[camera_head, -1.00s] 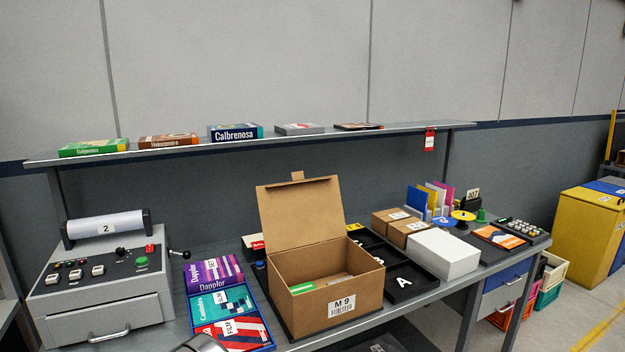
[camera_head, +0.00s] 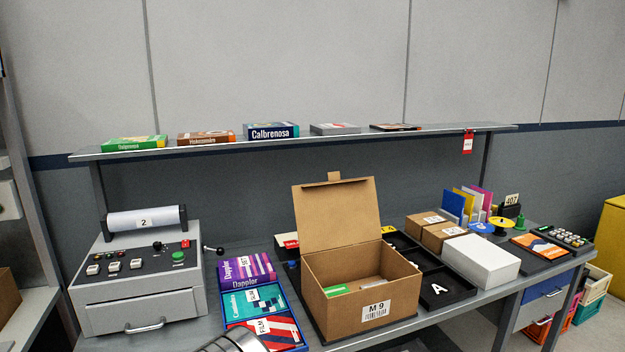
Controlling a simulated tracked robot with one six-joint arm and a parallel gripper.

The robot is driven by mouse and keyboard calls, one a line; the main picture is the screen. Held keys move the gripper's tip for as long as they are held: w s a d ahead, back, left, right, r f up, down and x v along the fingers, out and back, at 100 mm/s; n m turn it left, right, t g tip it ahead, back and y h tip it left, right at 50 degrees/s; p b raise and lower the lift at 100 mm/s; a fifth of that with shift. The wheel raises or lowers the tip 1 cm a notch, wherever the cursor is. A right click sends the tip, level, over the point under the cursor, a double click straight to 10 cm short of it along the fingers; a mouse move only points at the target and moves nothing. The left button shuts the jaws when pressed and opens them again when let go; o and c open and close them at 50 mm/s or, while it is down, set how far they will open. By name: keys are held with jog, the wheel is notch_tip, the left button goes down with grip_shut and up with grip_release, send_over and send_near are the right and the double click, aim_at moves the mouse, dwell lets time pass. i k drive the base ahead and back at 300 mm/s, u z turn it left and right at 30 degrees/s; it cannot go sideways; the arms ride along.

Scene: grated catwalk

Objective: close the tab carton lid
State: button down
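The tab carton (camera_head: 362,301) is a brown cardboard box labelled "M 9" on the workbench, near the middle of the view. Its lid (camera_head: 338,213) stands up and open at the back edge, with a small tab on top. A green item (camera_head: 337,290) and something pale lie inside the carton. A grey rounded metal part, apparently of my arm, shows at the bottom edge, left of the carton and in front of the book tray. My gripper's fingers are not in view.
A tray of boxed films (camera_head: 262,310) lies left of the carton, beside a grey control machine (camera_head: 140,278). A black letter tray (camera_head: 447,287), a white box (camera_head: 481,261) and small brown boxes (camera_head: 442,235) stand close on the right. A shelf (camera_head: 300,142) runs above the bench.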

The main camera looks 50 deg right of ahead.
aim_at(336, 212)
jog(key=i, duration=0.95)
jog(key=z, duration=0.05)
